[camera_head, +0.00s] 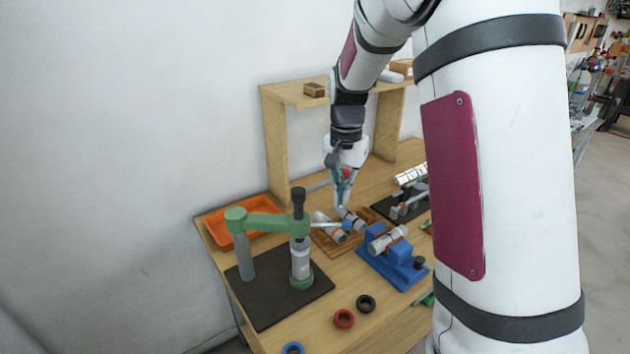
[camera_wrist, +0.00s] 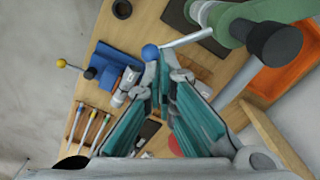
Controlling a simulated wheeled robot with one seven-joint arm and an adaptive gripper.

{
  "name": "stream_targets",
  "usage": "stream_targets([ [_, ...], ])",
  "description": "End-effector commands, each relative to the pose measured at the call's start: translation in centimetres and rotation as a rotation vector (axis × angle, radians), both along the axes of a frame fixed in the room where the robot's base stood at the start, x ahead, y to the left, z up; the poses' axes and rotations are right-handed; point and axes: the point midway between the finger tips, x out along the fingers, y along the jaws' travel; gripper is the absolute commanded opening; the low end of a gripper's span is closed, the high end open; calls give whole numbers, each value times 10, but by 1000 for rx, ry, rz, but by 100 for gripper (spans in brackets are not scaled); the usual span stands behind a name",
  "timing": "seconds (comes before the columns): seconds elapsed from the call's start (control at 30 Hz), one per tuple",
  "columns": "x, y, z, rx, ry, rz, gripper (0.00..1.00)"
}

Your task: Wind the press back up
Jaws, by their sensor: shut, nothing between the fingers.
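The green press (camera_head: 262,222) stands on a dark base plate (camera_head: 262,307) at the left of the bench. Its grey ram (camera_head: 300,262) reaches down to a green ring seat at the bottom. A thin metal lever runs right from the press head, about level, and ends in a blue ball knob (camera_head: 347,225). The knob (camera_wrist: 150,52) and lever rod (camera_wrist: 190,39) also show in the wrist view. My gripper (camera_head: 342,204) points down just above and behind the knob. Its fingers (camera_wrist: 162,64) are shut and empty beside the knob; I cannot tell if they touch it.
An orange tray (camera_head: 217,229) lies behind the press. A wooden rack with grey cylinders (camera_head: 330,234) and a blue fixture (camera_head: 392,271) stand right of it. A red ring (camera_head: 344,319), a black ring (camera_head: 366,303) and a blue ring (camera_head: 293,348) lie in front. A wooden shelf (camera_head: 275,140) rises behind.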

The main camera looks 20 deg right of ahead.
Motion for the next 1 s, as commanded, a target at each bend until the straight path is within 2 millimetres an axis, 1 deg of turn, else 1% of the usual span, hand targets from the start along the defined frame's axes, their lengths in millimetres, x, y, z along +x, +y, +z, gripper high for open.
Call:
stream_targets([
  [0.03,-7,2,2,0,1,0,0],
  [0.1,-11,3,1,1,1,0,0],
  [0.17,-11,3,1,0,0,0,0],
  [0.27,-10,3,7,0,-3,0,0],
  [0.8,-10,2,80,-1,-2,0,0],
  [0.9,-10,2,92,0,-1,0,0],
  [1.0,-10,2,99,-1,-1,0,0],
])
